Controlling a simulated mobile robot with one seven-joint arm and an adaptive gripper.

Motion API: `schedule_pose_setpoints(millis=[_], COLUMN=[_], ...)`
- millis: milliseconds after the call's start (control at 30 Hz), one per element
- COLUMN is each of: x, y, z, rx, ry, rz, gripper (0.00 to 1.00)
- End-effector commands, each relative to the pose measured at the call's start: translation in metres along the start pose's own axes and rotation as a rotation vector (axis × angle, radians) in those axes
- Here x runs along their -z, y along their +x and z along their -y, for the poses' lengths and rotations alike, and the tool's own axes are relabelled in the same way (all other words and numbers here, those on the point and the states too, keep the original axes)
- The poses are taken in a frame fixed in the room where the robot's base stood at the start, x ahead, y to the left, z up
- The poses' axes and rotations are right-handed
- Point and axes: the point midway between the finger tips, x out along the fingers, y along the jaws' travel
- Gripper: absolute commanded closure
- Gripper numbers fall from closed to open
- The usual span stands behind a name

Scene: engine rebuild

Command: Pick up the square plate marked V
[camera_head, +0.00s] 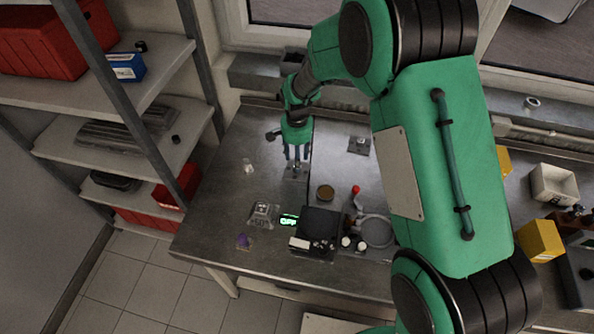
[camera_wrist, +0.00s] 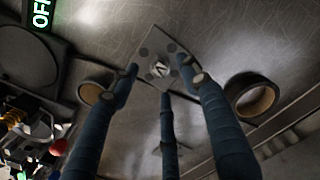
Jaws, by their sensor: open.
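A square metal plate (camera_wrist: 150,45) lies on the steel bench in the wrist view, turned like a diamond. It has dark round spots and a pale round centre with a dark mark that looks like a V, though it is small. In the head view the plate (camera_head: 296,173) is right below my gripper (camera_head: 296,156). My gripper (camera_wrist: 165,85) is open, with its three blue fingers spread around the plate and nothing held between them. The fingertips cover parts of the plate's edges, and I cannot tell whether they touch it.
Another square plate (camera_head: 359,146) lies farther right on the bench. Tape rings flank the plate, one at right (camera_wrist: 251,97) and one at left (camera_wrist: 95,91). A black scale (camera_head: 320,222) and a lit OFF sign (camera_head: 289,219) are nearer. A shelf (camera_head: 120,140) stands left.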

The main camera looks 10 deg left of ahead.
Motion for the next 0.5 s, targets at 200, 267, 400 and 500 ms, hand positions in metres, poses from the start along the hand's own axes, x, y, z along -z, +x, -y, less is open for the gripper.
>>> schedule_pose_setpoints(millis=[200, 267, 400, 500], x=[0.000, 0.000, 0.000, 0.001], y=[0.027, 0.033, 0.041, 0.041], z=[-0.001, -0.001, -0.001, -0.001], rx=[-0.001, 0.000, 0.000, 0.000], ry=[0.000, 0.000, 0.000, 0.000], rz=[0.001, 0.000, 0.000, -0.001], gripper=[0.54, 0.54, 0.54, 0.54])
